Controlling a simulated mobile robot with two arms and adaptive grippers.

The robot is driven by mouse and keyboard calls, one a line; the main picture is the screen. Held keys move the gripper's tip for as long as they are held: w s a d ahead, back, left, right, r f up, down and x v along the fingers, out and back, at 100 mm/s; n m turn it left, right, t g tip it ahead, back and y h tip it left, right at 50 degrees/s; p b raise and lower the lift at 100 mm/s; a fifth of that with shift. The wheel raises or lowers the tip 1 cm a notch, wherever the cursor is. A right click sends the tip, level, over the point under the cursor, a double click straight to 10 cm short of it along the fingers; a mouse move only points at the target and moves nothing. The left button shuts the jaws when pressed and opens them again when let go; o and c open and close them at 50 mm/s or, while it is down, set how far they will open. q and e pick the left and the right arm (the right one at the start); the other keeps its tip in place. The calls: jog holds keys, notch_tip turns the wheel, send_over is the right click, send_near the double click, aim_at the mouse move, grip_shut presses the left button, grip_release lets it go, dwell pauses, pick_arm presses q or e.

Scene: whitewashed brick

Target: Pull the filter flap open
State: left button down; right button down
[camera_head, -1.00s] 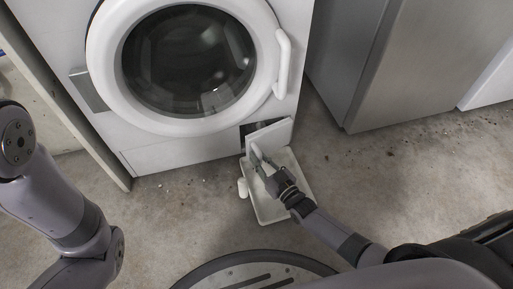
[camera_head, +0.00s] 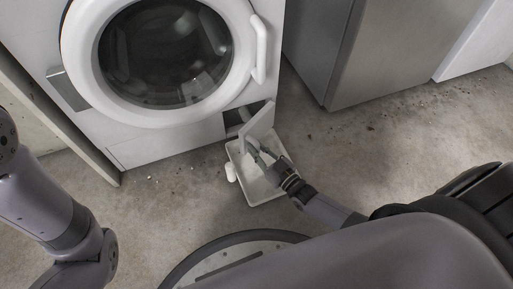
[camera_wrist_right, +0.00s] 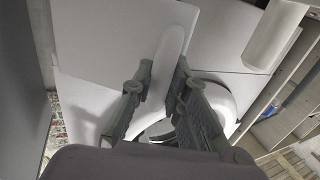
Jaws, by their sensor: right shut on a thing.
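The white filter flap (camera_head: 259,121) is at the lower right of the washing machine's front (camera_head: 165,150). It stands swung out, and a dark opening (camera_head: 234,118) shows to its left. My right gripper (camera_head: 262,158) is at the flap's outer face, low above the floor. In the right wrist view its two fingers (camera_wrist_right: 158,98) are shut on the flap's white upright handle (camera_wrist_right: 172,48), one on each side. The fingers partly hide the handle's lower part. My left arm shows at the left edge of the head view, but its gripper is out of view.
A shallow white tray (camera_head: 268,192) lies on the floor beneath the flap and my right gripper. A small white cylinder (camera_head: 231,172) stands at its left side. The round door (camera_head: 80,40) is shut. A grey cabinet (camera_head: 345,60) stands to the right.

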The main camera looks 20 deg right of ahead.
jog(key=c, duration=1.5)
grip_release()
jog(key=shift+d, duration=0.1)
jog(key=shift+c, duration=0.2)
notch_tip(320, 180, up, 10)
